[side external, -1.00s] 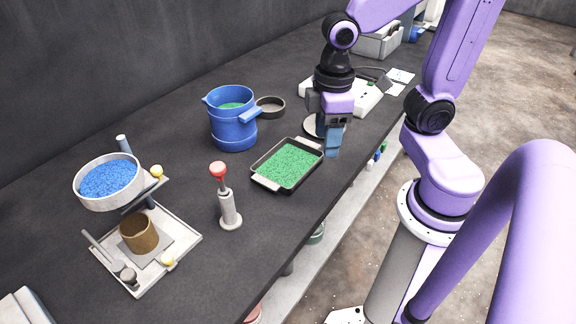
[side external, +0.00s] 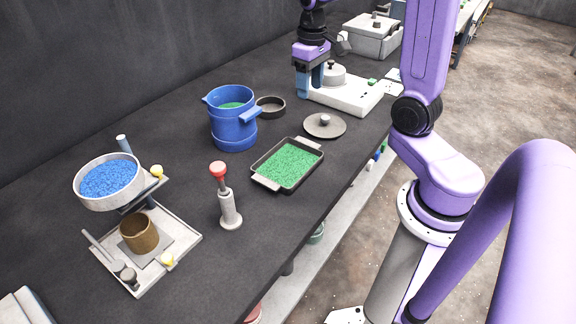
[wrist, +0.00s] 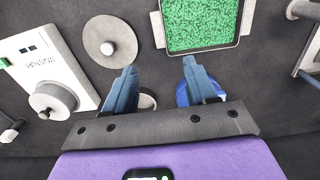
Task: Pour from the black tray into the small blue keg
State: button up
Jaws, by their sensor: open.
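The black tray (side external: 254,169) holds green granules and lies flat on the dark bench, with pale handles at both ends. It also shows at the top of the wrist view (wrist: 158,30). The blue keg (side external: 234,130) stands upright left of and behind the tray, with green granules inside. In the wrist view a blue part of the keg (wrist: 183,94) shows behind the right finger, mostly hidden. My gripper (side external: 309,84) is open and empty, beyond the keg and tray, beside the white device. Its spread fingers show in the wrist view (wrist: 159,67), apart from the tray.
A round knobbed lid (side external: 325,126) lies between the tray and the white device (side external: 350,97). A shallow dark dish (side external: 270,106) sits behind the keg. A red-topped grey tool (side external: 229,205) stands before the tray. A sieve (side external: 109,200) of blue granules is at left.

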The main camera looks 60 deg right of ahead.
aim_at(307, 142)
notch_tip(307, 142, down, 17)
jog(key=shift+d+f, duration=0.1)
jog(key=shift+f, duration=0.05)
dwell(0.8)
grip_shut()
